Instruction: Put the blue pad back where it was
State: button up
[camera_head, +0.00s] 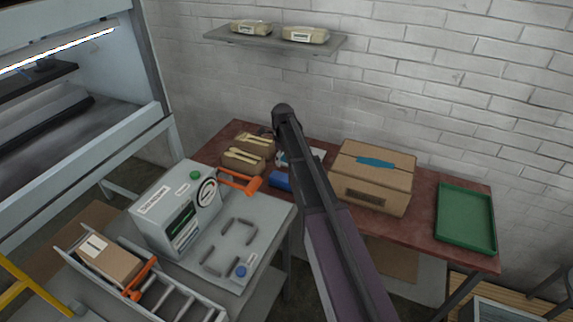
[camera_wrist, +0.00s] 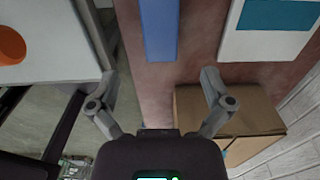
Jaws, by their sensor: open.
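The blue pad (camera_head: 280,180) lies on the red-brown table, close to the grey bench's edge, partly hidden by my arm in the head view. In the wrist view it shows as a long blue block (camera_wrist: 160,28) at the top middle, cut off by the picture edge. My gripper (camera_wrist: 159,82) is open and empty, its fingers spread wide on either side below the pad, apart from it. In the head view my arm hides most of the gripper. A white sheet with a teal patch (camera_wrist: 272,38) lies right of the pad in the wrist view.
A cardboard box (camera_head: 372,190) with teal tape and a green tray (camera_head: 466,222) stand on the table (camera_head: 430,232). Left are brown packs with wooden spoons (camera_head: 245,160), an orange lever (camera_head: 240,182) and a grey machine (camera_head: 165,215) on the bench (camera_head: 262,214).

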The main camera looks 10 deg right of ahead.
jog(key=s+n, duration=2.5)
jog(key=s, duration=0.4)
jog(key=shift+d, duration=0.25)
jog(key=shift+r+p, duration=0.95)
